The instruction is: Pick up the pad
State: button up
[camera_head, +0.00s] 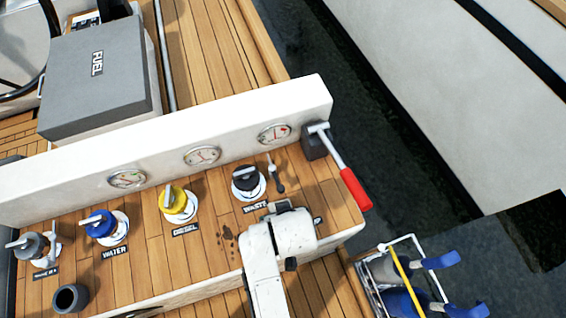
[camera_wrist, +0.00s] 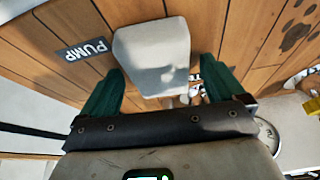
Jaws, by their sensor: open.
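The pad (camera_wrist: 152,50) is a pale grey-white block with rounded corners. It shows in the wrist view on the wooden deck top, beside the PUMP label. My gripper (camera_wrist: 163,68) is open, with one dark green finger on each side of the pad's near part. I cannot tell whether either finger touches it. In the head view my white arm (camera_head: 290,235) reaches over the right end of the wooden top and hides my fingers and the pad.
Dark stains (camera_head: 228,236) mark the wood left of my arm. Yellow (camera_head: 179,201), blue (camera_head: 101,226) and black (camera_head: 247,180) deck fittings stand along the top. A red-handled lever (camera_head: 355,190) is at the right end. A low white wall with gauges (camera_head: 202,156) runs behind.

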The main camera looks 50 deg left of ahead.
jog(key=shift+c, duration=0.4)
jog(key=c, duration=1)
jog(key=shift+o, duration=0.2)
jog(key=shift+r, duration=0.15)
jog(key=shift+r, duration=0.4)
notch_tip(320, 180, up, 2)
jog(key=shift+r+b, duration=0.25)
jog(key=shift+b, duration=0.15)
jog(key=s+d+r, duration=0.7)
jog(key=s+r, duration=0.3)
jog(key=s, duration=0.2)
jog(key=shift+s, duration=0.1)
